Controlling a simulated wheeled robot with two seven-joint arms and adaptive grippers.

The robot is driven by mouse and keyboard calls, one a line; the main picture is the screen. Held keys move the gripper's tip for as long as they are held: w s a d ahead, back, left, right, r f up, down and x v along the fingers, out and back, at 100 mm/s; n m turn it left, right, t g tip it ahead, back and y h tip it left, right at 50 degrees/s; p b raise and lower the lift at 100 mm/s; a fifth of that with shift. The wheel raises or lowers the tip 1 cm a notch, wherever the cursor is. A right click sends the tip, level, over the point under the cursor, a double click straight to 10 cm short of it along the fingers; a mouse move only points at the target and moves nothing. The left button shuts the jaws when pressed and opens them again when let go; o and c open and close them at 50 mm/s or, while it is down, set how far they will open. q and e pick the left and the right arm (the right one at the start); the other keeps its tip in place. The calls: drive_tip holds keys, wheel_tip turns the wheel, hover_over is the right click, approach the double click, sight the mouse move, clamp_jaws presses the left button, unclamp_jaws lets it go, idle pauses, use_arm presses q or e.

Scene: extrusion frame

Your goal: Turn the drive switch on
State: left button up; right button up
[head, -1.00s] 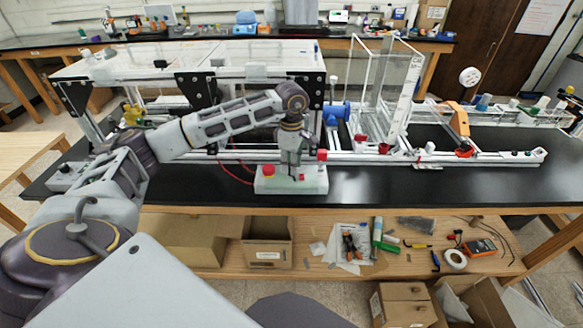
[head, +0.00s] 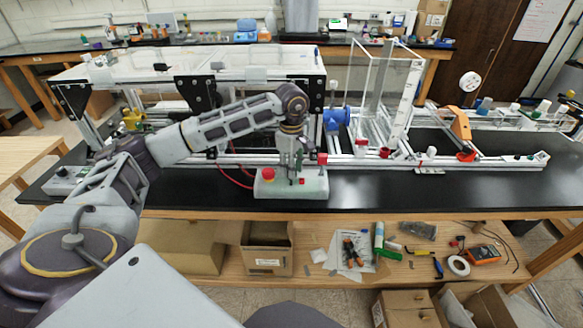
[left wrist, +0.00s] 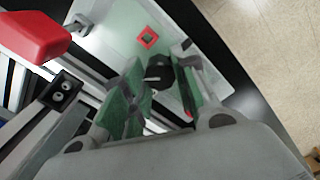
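A pale control box (head: 312,186) sits on the black bench top near the front edge, with a red button (head: 267,174) at its left end. The box's pale panel (left wrist: 112,22) fills the upper middle of the left wrist view. A black knob (left wrist: 158,72) with a light mark stands on it, near a red square frame (left wrist: 147,37). My left gripper (head: 292,177) points down over the box. In the left wrist view its green-padded fingers (left wrist: 162,84) are apart on either side of the knob; contact cannot be told. My right gripper is out of view.
An aluminium rail frame (head: 350,158) runs just behind the box, with a red part (head: 322,158) close to my gripper. Another grey box (head: 70,180) stands at the bench's left end. Bare black bench top (head: 430,187) lies to the right.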

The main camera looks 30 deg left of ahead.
use_arm(q)
drive_tip(key=o, duration=0.5)
drive_tip(key=shift+c, duration=0.2)
wheel_tip(320, 180, up, 12)
idle(0.6)
idle(0.6)
